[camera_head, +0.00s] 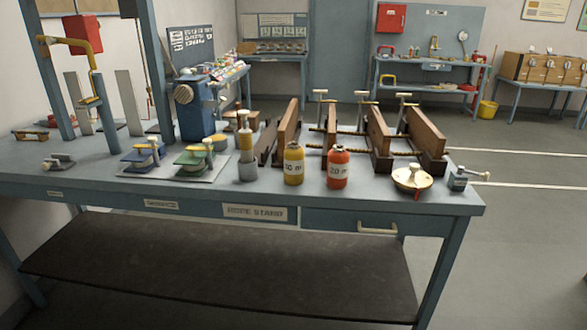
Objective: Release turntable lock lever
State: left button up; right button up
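A round cream disc (412,177) with a small knob on top lies near the right front of the blue-grey workbench (330,210). It may be the turntable. A small red piece (417,195) shows at its front edge. A small grey-blue block with a handle-like lever (460,180) stands to its right, at the bench corner. I cannot tell which of these is the lock lever, or its state. Neither of my grippers is in view.
A yellow bottle (293,165) and a red bottle (337,169) stand left of the disc. Wooden clamp-like frames (377,137) stand behind. Small green and blue devices (193,162) and a blue post frame (150,60) are at left. The floor (530,230) at right is clear.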

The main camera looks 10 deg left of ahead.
aim_at(461, 170)
jog(key=k+l+z, duration=0.15)
jog(key=l, duration=0.2)
jog(key=l+z, duration=0.2)
jog(key=k+l+z, duration=0.15)
jog(key=l, duration=0.35)
jog(key=i+l+z, duration=0.3)
jog(key=i+z, duration=0.15)
jog(key=i+l+z, duration=0.1)
jog(key=i+z, duration=0.75)
jog(key=i, duration=0.95)
jog(key=i+u, duration=0.65)
jog(key=i+l+u, duration=0.15)
jog(key=i+u, duration=0.4)
jog(key=u, duration=0.2)
jog(key=i+u, duration=0.2)
jog(key=u, duration=0.25)
jog(key=i+l+u, duration=0.15)
jog(key=u, duration=0.25)
